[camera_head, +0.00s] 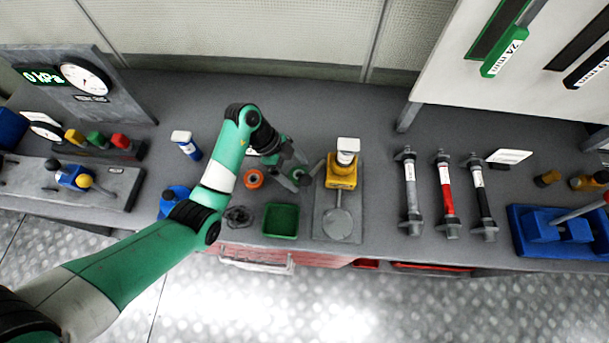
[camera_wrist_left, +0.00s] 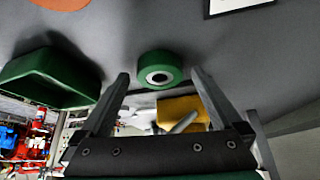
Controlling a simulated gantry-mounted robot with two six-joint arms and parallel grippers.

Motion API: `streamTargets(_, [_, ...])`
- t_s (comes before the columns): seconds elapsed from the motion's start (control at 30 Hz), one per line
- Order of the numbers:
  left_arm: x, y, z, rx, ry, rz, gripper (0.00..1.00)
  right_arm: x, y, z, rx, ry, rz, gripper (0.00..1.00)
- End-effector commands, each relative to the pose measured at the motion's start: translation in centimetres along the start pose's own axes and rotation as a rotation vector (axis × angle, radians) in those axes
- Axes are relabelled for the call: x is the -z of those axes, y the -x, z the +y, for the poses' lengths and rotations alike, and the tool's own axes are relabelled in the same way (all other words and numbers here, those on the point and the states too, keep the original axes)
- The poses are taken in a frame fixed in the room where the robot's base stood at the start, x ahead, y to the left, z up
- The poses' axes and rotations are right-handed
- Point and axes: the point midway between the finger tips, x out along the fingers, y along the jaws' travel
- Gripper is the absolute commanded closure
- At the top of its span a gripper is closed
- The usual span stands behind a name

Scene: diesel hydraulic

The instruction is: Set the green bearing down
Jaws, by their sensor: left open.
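The green bearing (camera_wrist_left: 160,70), a short ring with a pale inner race and dark hole, is on the grey bench top. In the head view the bearing (camera_head: 299,176) is partly hidden by my left gripper (camera_head: 293,167). In the left wrist view my left gripper (camera_wrist_left: 162,84) is open, with one finger to each side of the bearing and visible gaps between. I cannot tell whether the fingertips reach down beside it. My right gripper is not in view.
An orange ring (camera_head: 253,179) lies left of the gripper. A green tray (camera_head: 281,221) sits near the bench front edge. A yellow device on a grey plate (camera_head: 357,226) stands close on the right. Several rods, including a red one (camera_head: 446,193), lie further right.

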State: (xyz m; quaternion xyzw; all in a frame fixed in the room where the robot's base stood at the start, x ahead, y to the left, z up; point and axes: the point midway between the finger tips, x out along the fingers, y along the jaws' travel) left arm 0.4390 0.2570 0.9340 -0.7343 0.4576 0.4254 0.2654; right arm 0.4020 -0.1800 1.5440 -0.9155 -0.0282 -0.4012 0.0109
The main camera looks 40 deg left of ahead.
Motion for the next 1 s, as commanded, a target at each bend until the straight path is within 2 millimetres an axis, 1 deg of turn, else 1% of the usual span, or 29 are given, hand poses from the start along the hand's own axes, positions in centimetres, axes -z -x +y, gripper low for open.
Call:
streamTargets(0.03, [0.0, 0.0, 0.0, 0.000, 0.000, 0.000, 0.00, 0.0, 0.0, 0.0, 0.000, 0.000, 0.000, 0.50])
streamTargets(0.07, [0.0, 0.0, 0.0, 0.000, 0.000, 0.000, 0.04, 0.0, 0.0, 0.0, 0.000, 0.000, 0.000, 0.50])
streamTargets(0.2, [0.1, 0.0, 0.0, 0.000, -0.001, 0.000, 0.29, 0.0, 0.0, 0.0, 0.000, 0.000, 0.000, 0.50])
streamTargets(0.47, [0.1, 0.0, 0.0, 0.000, -0.001, 0.000, 0.76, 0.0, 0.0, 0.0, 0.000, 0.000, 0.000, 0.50])
streamTargets(0.5, [0.1, 0.0, 0.0, -0.001, -0.001, 0.000, 0.83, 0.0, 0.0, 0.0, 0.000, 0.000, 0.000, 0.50])
streamTargets(0.53, [0.1, 0.0, 0.0, 0.000, -0.001, 0.000, 0.88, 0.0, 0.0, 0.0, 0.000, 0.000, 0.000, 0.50])
streamTargets(0.57, [0.1, 0.1, 0.0, 0.000, -0.001, 0.001, 0.91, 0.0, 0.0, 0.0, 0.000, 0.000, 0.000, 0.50])
streamTargets(0.6, [0.1, 0.1, 0.0, 0.000, -0.001, 0.001, 1.00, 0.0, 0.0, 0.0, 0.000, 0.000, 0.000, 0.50])
streamTargets(0.87, [0.3, 0.2, -0.1, 0.000, -0.003, 0.001, 1.00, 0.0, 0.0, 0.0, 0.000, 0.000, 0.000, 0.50])
streamTargets(1.0, [1.2, 0.9, -0.1, -0.004, -0.011, 0.002, 1.00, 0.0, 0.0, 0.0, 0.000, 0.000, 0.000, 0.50])
